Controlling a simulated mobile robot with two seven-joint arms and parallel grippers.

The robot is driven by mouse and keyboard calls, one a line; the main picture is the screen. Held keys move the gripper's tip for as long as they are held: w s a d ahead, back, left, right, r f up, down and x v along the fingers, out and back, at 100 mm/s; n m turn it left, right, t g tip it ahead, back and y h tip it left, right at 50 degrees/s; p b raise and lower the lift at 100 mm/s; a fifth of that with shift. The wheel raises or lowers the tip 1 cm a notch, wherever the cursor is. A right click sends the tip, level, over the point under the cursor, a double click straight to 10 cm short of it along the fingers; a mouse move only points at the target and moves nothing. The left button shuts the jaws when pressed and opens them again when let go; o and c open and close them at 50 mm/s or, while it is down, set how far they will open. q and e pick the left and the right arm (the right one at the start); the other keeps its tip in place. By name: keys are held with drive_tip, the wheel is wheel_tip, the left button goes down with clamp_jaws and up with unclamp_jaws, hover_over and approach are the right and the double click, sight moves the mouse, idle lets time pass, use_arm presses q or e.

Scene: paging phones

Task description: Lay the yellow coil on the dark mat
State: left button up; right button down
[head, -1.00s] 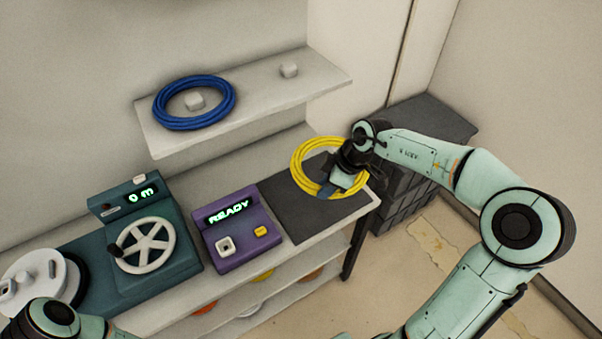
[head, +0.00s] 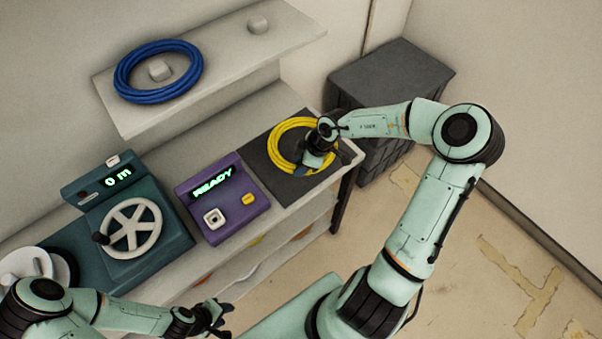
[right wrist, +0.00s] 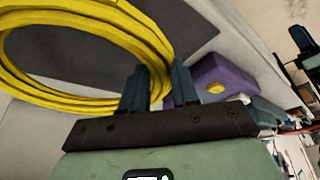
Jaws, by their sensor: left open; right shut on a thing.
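The yellow coil (head: 273,147) is at the dark mat (head: 258,152) at the right end of the counter, and overlaps it in the head view. I cannot tell whether the coil touches the mat or hangs just above it. My right gripper (head: 304,168) is shut on the coil's near right side. In the right wrist view the coil (right wrist: 85,103) runs between the two fingers (right wrist: 160,88), with the mat (right wrist: 75,45) behind it. My left gripper (head: 222,318) is open and empty, low in front of the counter.
A purple box reading READY (head: 222,197) stands left of the mat. Further left is a teal machine with a white handwheel (head: 133,228). A dark crate stack (head: 390,75) stands beyond the counter's right end.

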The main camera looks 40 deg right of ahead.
drive_tip(key=shift+f, duration=2.85)
drive_tip(key=shift+f, duration=0.15)
drive_tip(key=c, duration=0.8)
unclamp_jaws()
drive_tip(key=shift+c, duration=0.2)
drive_tip(key=v, duration=1.2)
